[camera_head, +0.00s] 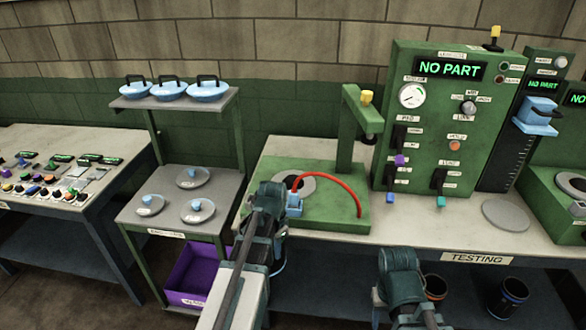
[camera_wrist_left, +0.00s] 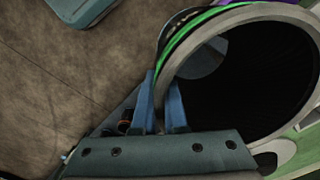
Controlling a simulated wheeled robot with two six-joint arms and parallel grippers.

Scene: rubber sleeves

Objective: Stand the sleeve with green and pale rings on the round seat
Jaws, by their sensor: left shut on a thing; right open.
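In the left wrist view a hollow dark sleeve (camera_wrist_left: 268,70) with a pale rim and a green ring fills the upper right. The blue fingers of my left gripper (camera_wrist_left: 163,90) are shut on its near wall. In the head view my left gripper (camera_head: 272,232) is in front of the green press base; my own arm hides most of the sleeve there. The round grey seat (camera_head: 305,187) lies on that green base, just beyond the gripper and partly hidden by it. My right gripper (camera_head: 400,268) is open, low at the bench front; its fingertips are hard to see.
A red curved hose (camera_head: 335,184) crosses the green base below the press post (camera_head: 352,130). Two dark sleeves, with an orange (camera_head: 435,287) and a blue ring (camera_head: 513,291), stand below the bench. A grey disc (camera_head: 506,216) lies on the testing bench. A purple bin (camera_head: 197,270) is at left.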

